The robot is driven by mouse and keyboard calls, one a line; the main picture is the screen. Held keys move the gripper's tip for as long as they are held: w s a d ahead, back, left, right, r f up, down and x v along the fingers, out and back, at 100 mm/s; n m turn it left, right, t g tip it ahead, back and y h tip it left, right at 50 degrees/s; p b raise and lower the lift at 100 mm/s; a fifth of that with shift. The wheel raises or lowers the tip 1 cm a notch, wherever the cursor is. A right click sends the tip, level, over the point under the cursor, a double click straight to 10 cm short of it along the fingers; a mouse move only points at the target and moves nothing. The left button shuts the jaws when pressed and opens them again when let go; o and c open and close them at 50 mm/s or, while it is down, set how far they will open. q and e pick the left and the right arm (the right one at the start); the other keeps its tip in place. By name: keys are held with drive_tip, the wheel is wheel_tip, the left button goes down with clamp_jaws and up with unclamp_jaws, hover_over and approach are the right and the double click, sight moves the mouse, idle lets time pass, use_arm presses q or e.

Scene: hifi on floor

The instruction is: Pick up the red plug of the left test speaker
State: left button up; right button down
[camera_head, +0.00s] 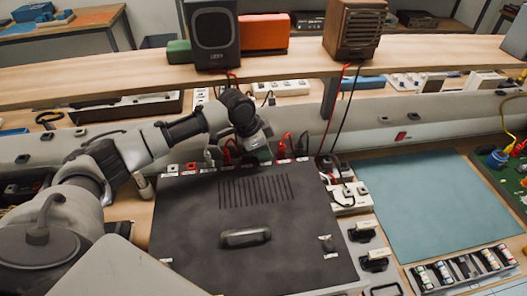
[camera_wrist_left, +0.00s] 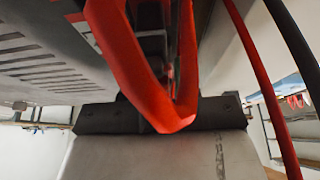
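The left test speaker (camera_head: 214,40), a dark grey box, stands on the wooden shelf. A red and a dark cable (camera_head: 234,78) run down from it behind my left arm. My left gripper (camera_head: 258,152) points down at the back edge of the dark hi-fi unit (camera_head: 255,215), among the plugs there. Red plug parts (camera_head: 228,153) show just left of it; which cable each belongs to is unclear. In the left wrist view a red cable loop (camera_wrist_left: 160,100) hangs very close to the camera. My fingertips and any grip are hidden. My right gripper is out of view.
A wooden speaker (camera_head: 355,30) stands farther right; its red and black cables (camera_head: 335,115) reach down to the unit's back. More red plugs (camera_head: 284,145) stand right of my gripper. A blue-green mat (camera_head: 425,205) lies clear at right.

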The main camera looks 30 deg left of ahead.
use_arm(q)
clamp_jaws()
